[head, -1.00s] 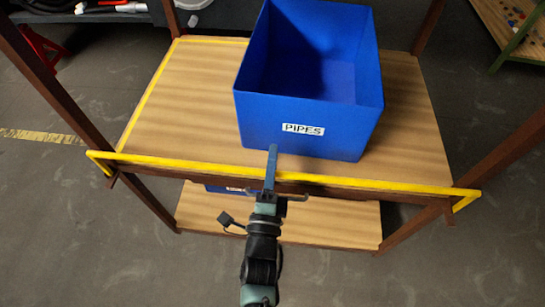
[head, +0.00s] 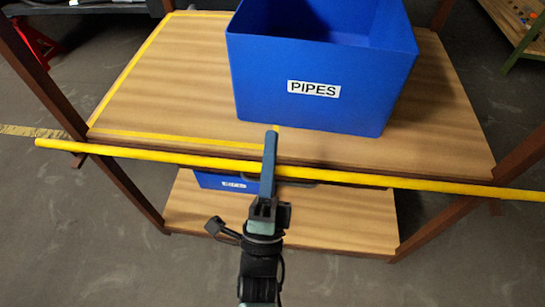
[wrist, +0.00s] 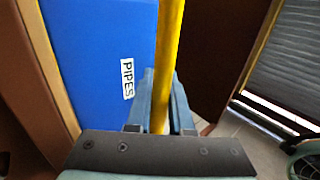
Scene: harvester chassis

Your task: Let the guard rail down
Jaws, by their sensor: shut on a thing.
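The guard rail (head: 400,182) is a long yellow bar that runs across the front of a wooden-topped shelf in the head view. It sits out in front of the upper board's front edge, and its ends reach past both front posts. My gripper (head: 269,165) is shut on the rail, left of its middle. In the wrist view the rail (wrist: 168,60) passes between the two gripper fingers (wrist: 160,105). The rail's end mounts are not clear.
A blue bin (head: 300,85) labelled PIPES stands on the upper board (head: 165,95). Another blue bin (head: 220,181) sits partly hidden on the lower board (head: 330,215). Dark red posts (head: 125,190) frame the shelf. The floor in front is clear.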

